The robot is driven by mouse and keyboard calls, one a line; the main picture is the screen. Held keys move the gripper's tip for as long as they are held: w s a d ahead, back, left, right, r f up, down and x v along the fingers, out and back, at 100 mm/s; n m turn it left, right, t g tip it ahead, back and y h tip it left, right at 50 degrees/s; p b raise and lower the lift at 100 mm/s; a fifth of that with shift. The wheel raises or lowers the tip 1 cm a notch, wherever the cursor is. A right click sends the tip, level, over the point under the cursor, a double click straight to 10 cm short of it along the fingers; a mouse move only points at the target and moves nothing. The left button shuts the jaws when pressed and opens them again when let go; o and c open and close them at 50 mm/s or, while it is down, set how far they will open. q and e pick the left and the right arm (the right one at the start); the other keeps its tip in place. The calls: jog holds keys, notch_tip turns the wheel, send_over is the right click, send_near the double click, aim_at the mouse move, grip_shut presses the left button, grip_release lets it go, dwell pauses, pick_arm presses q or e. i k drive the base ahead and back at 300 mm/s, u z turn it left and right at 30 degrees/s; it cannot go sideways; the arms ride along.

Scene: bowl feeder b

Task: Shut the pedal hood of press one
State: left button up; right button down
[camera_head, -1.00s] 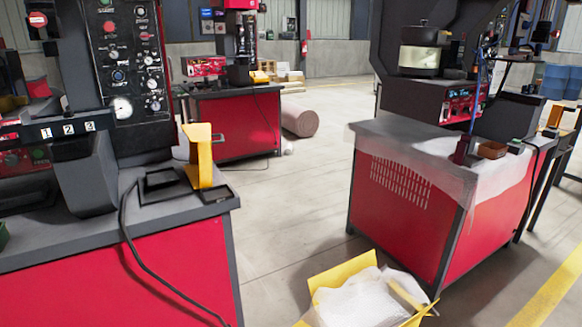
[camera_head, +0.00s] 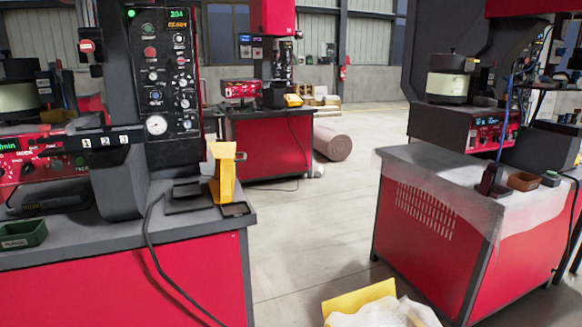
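A yellow pedal hood (camera_head: 222,172) stands upright at the right end of the grey bench top (camera_head: 110,228) of the near left press (camera_head: 160,75). It looks raised, with a flat dark plate (camera_head: 236,210) at its foot and a dark pedal-like block (camera_head: 186,195) to its left. A black cable runs from there down the red front. A second yellow hood (camera_head: 293,100) lies low on the farther press bench (camera_head: 265,148). I cannot read which press is press one. Neither of my grippers is in view.
A green tray (camera_head: 22,235) sits at the left of the near bench. A red bench (camera_head: 425,240) with a draped translucent sheet stands at right. An open yellow box (camera_head: 358,300) lies on the floor in front. A brown roll (camera_head: 332,143) lies behind. Grey floor between the benches is clear.

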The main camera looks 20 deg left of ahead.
aim_at(224, 154)
jog(key=z, duration=0.2)
jog(key=i, duration=0.95)
jog(key=u, duration=0.9)
jog(key=i, duration=0.55)
jog(key=u, duration=0.7)
jog(key=k, duration=0.1)
jog(key=z, duration=1.55)
jog(key=k, duration=0.1)
jog(key=u, duration=1.85)
jog(key=i, duration=1.1)
jog(key=z, duration=0.45)
